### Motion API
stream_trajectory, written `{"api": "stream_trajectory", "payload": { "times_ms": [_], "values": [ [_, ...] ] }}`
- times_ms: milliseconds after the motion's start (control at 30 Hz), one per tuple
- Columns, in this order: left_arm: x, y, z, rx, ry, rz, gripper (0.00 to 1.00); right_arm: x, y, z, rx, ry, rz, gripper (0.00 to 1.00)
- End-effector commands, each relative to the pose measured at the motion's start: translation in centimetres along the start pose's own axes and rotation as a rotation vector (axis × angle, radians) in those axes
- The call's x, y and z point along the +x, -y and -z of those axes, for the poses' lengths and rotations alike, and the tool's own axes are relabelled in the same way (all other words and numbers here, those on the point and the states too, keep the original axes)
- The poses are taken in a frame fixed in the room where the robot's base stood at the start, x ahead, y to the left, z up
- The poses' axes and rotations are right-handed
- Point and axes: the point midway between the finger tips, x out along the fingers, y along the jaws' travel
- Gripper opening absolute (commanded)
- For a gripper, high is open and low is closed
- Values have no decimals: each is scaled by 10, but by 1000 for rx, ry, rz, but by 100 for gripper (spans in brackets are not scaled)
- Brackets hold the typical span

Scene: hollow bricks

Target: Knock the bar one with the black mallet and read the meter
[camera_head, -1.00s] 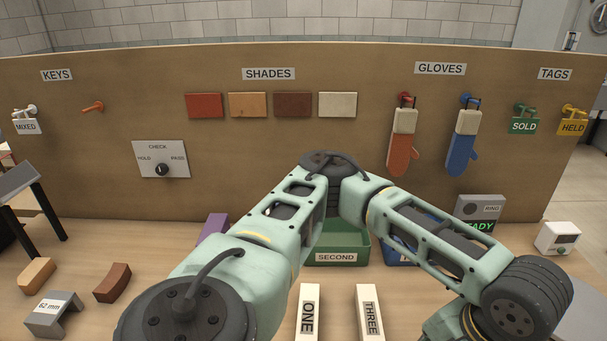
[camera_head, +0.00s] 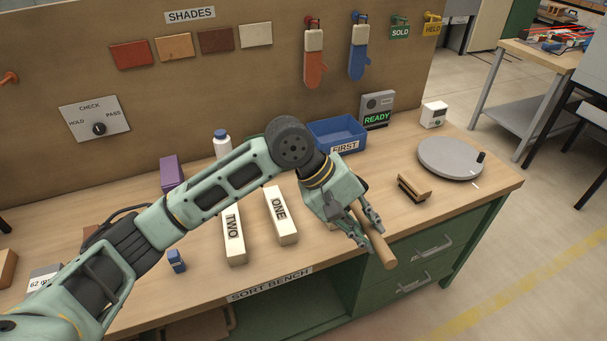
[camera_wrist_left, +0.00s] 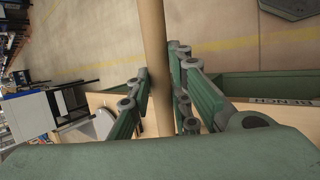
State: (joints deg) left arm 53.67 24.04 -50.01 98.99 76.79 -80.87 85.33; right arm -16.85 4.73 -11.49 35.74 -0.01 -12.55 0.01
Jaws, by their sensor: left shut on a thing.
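My left gripper (camera_head: 366,235) is shut on a round wooden handle (camera_head: 385,252), above the bench's front edge. The handle also shows between the fingers in the left wrist view (camera_wrist_left: 154,50). Its far end is hidden behind the gripper, and no black mallet head can be made out. Bar ONE (camera_head: 284,226) lies on the bench, left of the gripper and apart from it. Bar TWO (camera_head: 234,249) lies just left of bar ONE. The grey meter (camera_head: 378,103) stands at the back with a green READY on its display. My right gripper is out of view.
A blue FIRST tray (camera_head: 335,133), a wooden-topped block (camera_head: 413,187), a grey round plate (camera_head: 450,157) and a white box (camera_head: 433,114) stand around the gripper. A white bottle (camera_head: 222,146) and purple block (camera_head: 172,172) stand behind my arm. A panel closes off the back.

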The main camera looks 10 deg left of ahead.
Motion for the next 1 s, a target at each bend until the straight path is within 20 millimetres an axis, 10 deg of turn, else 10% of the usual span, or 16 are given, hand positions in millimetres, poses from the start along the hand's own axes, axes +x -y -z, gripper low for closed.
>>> {"api": "stream_trajectory", "payload": {
  "times_ms": [233, 500, 1000],
  "values": [
    [-26, -19, 69, -222, -144, -438, 0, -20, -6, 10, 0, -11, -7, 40],
    [-54, 31, 152, -376, -396, -769, 0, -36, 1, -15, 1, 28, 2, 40],
    [-49, 73, 183, -410, -501, -864, 0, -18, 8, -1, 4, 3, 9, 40]
  ]
}}
